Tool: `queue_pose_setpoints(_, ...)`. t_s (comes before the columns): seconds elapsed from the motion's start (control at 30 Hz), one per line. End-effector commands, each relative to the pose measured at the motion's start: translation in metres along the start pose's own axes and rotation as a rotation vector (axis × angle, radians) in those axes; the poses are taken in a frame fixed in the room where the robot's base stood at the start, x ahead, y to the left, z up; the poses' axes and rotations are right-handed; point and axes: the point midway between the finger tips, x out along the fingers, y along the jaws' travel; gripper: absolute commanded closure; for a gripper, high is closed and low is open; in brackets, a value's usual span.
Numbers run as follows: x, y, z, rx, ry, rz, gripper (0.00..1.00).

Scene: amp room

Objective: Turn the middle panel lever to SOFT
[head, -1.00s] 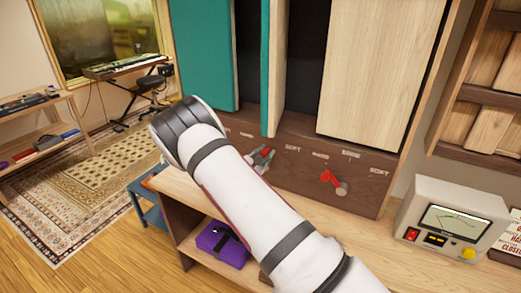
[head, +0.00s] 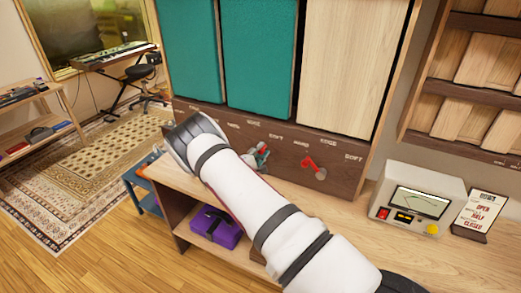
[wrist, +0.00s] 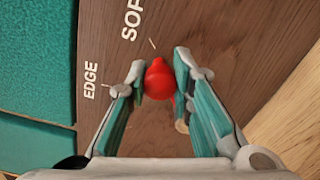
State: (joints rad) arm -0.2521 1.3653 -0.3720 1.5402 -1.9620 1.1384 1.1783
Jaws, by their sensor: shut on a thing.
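The middle lever's red knob (wrist: 158,80) sits between the two fingers of my gripper (wrist: 160,88) in the wrist view. The fingers are shut on it. The knob lies close to the tick under the SOFT label (wrist: 132,20), away from the EDGE label (wrist: 90,80). In the head view, my gripper (head: 257,157) is at the brown lever board, and my arm hides part of this lever. The middle panel (head: 259,55) above shows a flat teal face to the front.
The left panel (head: 188,45) also shows teal. The right panel (head: 345,65) shows pale wood, and its red lever (head: 315,167) leans toward HARD. A meter box (head: 418,200) and a sign (head: 480,215) stand right on the bench. A purple case (head: 216,226) sits on the shelf below.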

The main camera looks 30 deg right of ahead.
Motion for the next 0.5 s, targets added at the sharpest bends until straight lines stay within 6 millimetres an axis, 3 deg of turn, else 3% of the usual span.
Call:
queue_pose_setpoints(0.47,0.0018,-0.0008,-0.0002,0.018,0.0,0.0,1.0)
queue_pose_setpoints(0.5,0.0017,-0.0008,-0.0002,0.018,0.0,0.0,0.72)
